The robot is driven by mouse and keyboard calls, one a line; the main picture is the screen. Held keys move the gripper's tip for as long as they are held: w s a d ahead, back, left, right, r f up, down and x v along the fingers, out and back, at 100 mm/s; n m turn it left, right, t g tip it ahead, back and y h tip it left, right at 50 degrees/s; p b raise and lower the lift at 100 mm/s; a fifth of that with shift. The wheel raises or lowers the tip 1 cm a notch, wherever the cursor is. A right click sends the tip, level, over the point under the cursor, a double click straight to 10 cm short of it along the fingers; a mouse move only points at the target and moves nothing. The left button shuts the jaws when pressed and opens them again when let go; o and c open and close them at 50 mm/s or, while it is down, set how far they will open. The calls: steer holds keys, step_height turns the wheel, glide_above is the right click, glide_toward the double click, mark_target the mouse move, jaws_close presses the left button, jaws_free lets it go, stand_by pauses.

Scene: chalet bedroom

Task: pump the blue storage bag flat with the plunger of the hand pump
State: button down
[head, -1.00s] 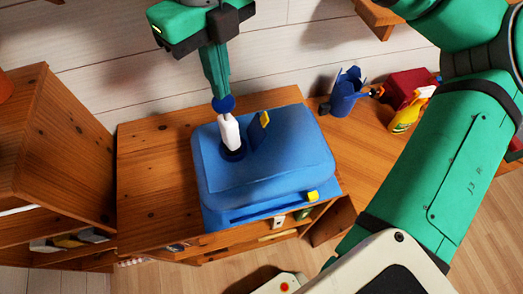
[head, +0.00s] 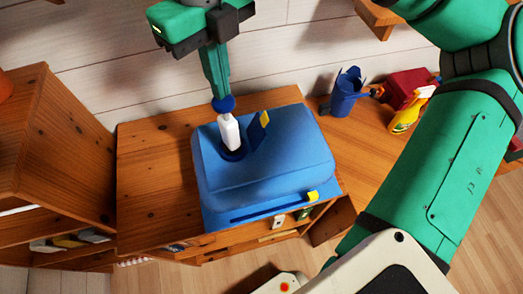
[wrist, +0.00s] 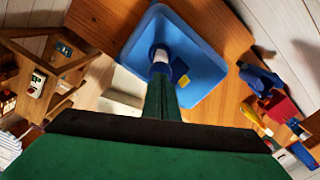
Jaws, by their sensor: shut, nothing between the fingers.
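The blue storage bag (head: 290,150) lies on top of a wooden cabinet, still with some thickness; it also shows in the wrist view (wrist: 200,45). The hand pump (head: 229,132) stands upright on the bag, with a white body, a dark blue base and a blue plunger knob (head: 224,104) on top. My gripper (head: 221,95) is shut and points down at the knob, at or just touching its top. In the wrist view my gripper (wrist: 162,85) partly hides the pump, so contact is hard to judge.
A blue watering can (head: 346,95), a red box (head: 405,88) and a yellow spray bottle (head: 405,117) stand to the right. A wooden shelf unit (head: 65,150) rises on the left. Bare cabinet top (head: 155,185) lies left of the bag.

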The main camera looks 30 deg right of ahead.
mark_target(227, 119)
steer(key=shift+f, duration=0.1)
steer(key=shift+f, duration=0.7)
stand_by(1.6)
stand_by(0.4)
steer(key=shift+f, duration=1)
stand_by(1.4)
steer(key=shift+f, duration=0.1)
steer(key=shift+f, duration=3.35)
steer(key=shift+r, duration=2.4)
